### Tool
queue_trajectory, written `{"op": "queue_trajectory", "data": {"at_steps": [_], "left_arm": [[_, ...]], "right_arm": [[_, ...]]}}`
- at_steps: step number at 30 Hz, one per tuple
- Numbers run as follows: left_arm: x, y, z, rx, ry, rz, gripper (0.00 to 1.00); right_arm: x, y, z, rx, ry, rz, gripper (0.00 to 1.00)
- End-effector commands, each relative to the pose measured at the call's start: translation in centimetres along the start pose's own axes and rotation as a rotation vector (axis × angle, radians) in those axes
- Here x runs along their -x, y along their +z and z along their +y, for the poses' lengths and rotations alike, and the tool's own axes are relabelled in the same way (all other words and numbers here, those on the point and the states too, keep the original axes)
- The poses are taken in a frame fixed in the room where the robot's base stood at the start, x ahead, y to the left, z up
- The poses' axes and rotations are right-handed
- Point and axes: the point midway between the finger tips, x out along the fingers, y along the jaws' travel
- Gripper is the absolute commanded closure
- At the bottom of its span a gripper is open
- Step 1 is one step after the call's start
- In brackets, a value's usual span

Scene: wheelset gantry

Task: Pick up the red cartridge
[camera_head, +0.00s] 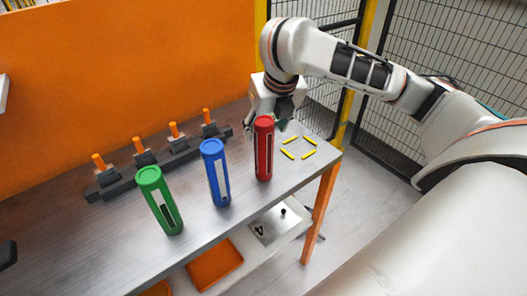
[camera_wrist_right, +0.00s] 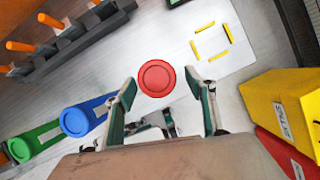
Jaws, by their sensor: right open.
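The red cartridge (camera_head: 264,150) stands upright on the grey table near its right end. My right gripper (camera_head: 268,118) is behind it in the head view, and the cartridge hides part of the fingers. In the right wrist view the cartridge's round red top (camera_wrist_right: 156,78) lies between the tips of the open right gripper (camera_wrist_right: 166,85). I see no clear contact between fingers and cartridge. My left gripper does not show clearly; only a dark part is at the left edge of the head view.
A blue cartridge (camera_head: 215,173) and a green cartridge (camera_head: 160,200) stand to the left. A dark rack with orange pegs (camera_head: 160,164) lies behind them. Yellow marks (camera_head: 310,141) outline a free square at the right. An orange wall (camera_head: 120,60) closes the back.

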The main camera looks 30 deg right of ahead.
Motion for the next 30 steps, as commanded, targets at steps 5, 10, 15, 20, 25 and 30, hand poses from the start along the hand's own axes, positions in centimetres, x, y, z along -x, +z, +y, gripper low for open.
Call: {"op": "queue_trajectory", "data": {"at_steps": [5,10,15,20,25,30], "left_arm": [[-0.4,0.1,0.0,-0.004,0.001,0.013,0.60],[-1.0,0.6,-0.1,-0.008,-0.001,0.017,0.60],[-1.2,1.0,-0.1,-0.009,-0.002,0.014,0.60],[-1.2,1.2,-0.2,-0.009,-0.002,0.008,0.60],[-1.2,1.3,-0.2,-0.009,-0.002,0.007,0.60],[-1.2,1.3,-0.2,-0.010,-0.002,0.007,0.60]], "right_arm": [[-2.2,-0.9,0.1,0.000,0.002,0.004,0.45],[-4.2,-1.1,0.1,-0.003,0.002,0.002,0.45],[-4.9,-0.9,0.1,-0.002,0.002,0.000,0.45],[-4.9,-0.9,0.1,-0.002,0.001,-0.001,0.45],[-4.8,-0.9,0.1,-0.002,0.001,-0.001,0.76],[-4.8,-0.8,0.1,-0.003,0.001,-0.003,0.95]]}}
